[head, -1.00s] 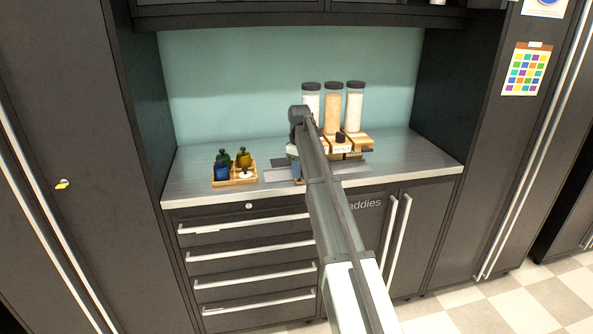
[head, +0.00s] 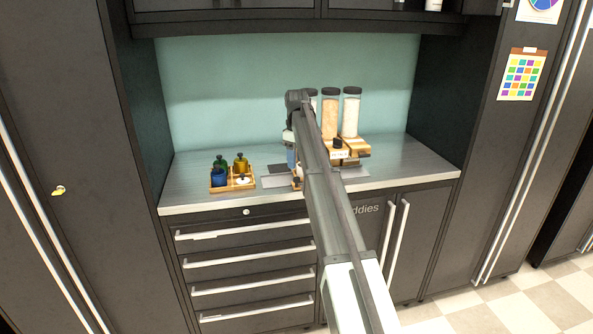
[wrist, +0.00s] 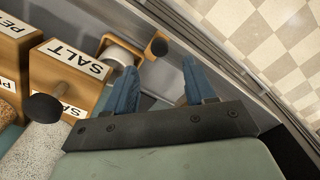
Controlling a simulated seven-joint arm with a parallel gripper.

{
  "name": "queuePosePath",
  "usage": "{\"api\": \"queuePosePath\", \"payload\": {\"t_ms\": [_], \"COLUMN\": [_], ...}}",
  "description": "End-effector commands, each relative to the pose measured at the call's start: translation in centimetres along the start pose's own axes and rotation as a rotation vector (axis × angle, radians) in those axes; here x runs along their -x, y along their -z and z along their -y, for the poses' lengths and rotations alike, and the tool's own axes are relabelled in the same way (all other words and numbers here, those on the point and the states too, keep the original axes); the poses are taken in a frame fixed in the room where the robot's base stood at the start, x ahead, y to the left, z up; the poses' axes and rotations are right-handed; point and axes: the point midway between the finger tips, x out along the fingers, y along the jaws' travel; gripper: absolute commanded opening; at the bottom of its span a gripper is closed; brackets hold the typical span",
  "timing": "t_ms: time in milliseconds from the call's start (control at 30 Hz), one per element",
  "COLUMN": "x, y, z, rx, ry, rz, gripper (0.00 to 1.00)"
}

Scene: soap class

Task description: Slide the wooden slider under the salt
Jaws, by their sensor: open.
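The salt unit is a wooden block with a SALT label (wrist: 76,57), at the left of the wrist view. A dark knob on a wooden stem (wrist: 42,108) stands out beside it. A wooden piece (wrist: 104,42) beyond the block, next to a pale round cup (wrist: 122,55), has a second dark knob (wrist: 158,47); I cannot tell for certain which piece is the slider. My gripper (wrist: 159,70) is open and empty, its two blue fingers apart, to the right of the block. The second knob lies just past its fingertips. In the head view my arm hides much of the gripper and the salt unit.
Tall jars (head: 351,112) stand on wooden bases at the counter's back. A wooden tray (head: 218,187) with small bottles sits to the left. The counter (head: 415,165) is clear at the right. Its front edge lies close to my gripper. Drawers are below.

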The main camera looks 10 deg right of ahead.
Motion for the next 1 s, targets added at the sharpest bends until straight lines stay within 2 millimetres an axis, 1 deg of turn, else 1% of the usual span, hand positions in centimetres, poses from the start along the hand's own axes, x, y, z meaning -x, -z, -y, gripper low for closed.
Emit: {"api": "queuePosePath", "payload": {"t_ms": [33,200,400,600,833,867,900,967,1000], "x": [1.1,4.0,6.2,6.8,6.8,6.8,6.8,6.8,6.8], "y": [0.1,0.1,0.1,0.0,0.0,0.0,-0.1,-0.4,-0.9], "z": [-0.1,-0.1,-0.1,0.0,0.0,0.0,-0.1,-0.4,-0.8], "rx": [0.0,0.0,0.0,0.0,0.0,0.0,-0.001,-0.007,-0.014], "ry": [-0.001,-0.001,0.0,0.0,0.0,0.0,0.0,0.0,0.0], "rz": [-0.001,-0.001,0.0,0.0,0.0,0.0,0.0,0.0,0.0], "gripper": [0.55,0.55,0.55,0.55,0.55,0.53,0.5,0.5,0.5]}}
